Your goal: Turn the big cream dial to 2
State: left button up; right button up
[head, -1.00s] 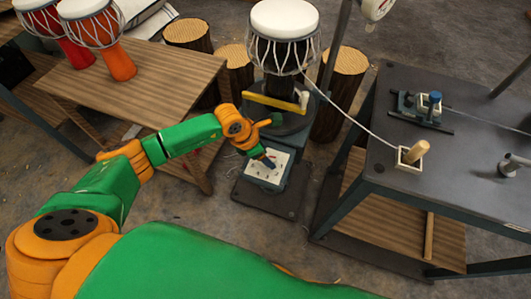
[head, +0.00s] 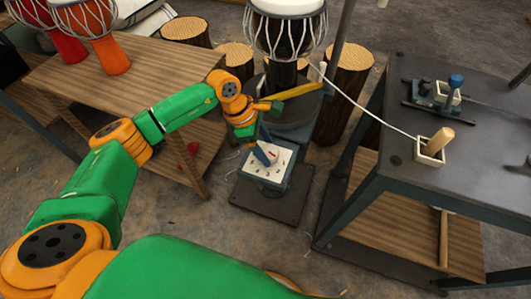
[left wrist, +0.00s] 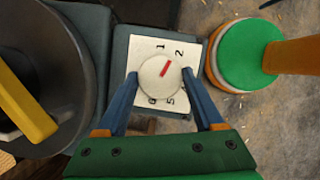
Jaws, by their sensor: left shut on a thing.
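The big cream dial (left wrist: 158,82) is round with a red pointer mark. It sits on a white numbered plate (left wrist: 150,51) in the left wrist view. The mark points up and right, between 1 and 2, nearer the 2. My left gripper (left wrist: 160,76) has its blue fingers on either side of the dial, shut on it. In the head view my left gripper (head: 263,151) reaches down to the plate (head: 278,178), and its fingers and wrist hide much of the dial. My right gripper is in neither view.
The dial's box stands on a dark base plate (head: 290,207), just in front of a round stand with a drum (head: 290,25) and a yellow bar (head: 296,92). A wooden bench (head: 130,85) stands left, a dark metal table (head: 480,165) right.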

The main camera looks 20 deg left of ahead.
pick_arm(q)
jog(key=shift+m+g+b, duration=0.3)
jog(key=shift+m+b, duration=0.45)
jog(key=shift+m, duration=0.15)
jog(key=o, duration=1.4)
jog(key=v, duration=0.7)
